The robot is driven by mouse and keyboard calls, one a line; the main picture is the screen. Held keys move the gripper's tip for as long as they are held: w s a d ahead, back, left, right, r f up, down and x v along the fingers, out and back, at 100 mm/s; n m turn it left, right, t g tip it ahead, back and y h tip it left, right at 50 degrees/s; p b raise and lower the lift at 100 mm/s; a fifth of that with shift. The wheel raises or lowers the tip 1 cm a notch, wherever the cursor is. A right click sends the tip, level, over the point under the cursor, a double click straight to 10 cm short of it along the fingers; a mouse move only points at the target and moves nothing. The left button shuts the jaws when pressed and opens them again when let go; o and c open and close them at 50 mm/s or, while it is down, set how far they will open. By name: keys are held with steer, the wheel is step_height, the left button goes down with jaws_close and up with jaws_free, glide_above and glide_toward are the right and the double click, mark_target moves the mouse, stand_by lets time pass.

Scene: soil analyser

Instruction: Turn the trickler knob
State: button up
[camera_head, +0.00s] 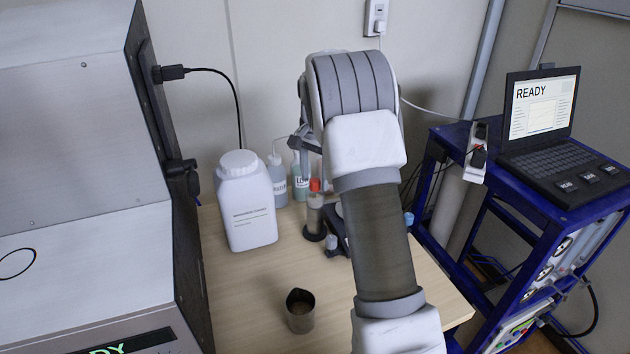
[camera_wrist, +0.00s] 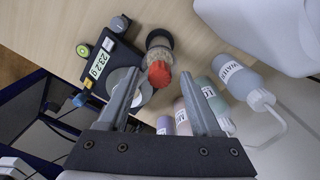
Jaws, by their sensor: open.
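A small upright device with a red knob-like top (camera_head: 315,185), a clear body and a dark round base stands on the table. I take its red top to be the trickler knob; it also shows in the wrist view (camera_wrist: 159,74). My gripper (camera_wrist: 161,76) is open and empty. In the wrist view the red top appears between the two fingertips; contact cannot be told. In the head view my arm hides most of the gripper.
A balance (camera_wrist: 101,62) reading about 23.29 is close beside the device. Wash bottles (camera_wrist: 238,78) and a white jug (camera_head: 246,205) stand nearby. A dark beaker (camera_head: 300,312) is at the front. A blue cart with a laptop (camera_head: 545,120) is right; a large machine (camera_head: 80,240) is left.

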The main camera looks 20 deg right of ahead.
steer(key=shift+f, duration=0.4)
jaws_close()
steer(key=shift+r, duration=0.1)
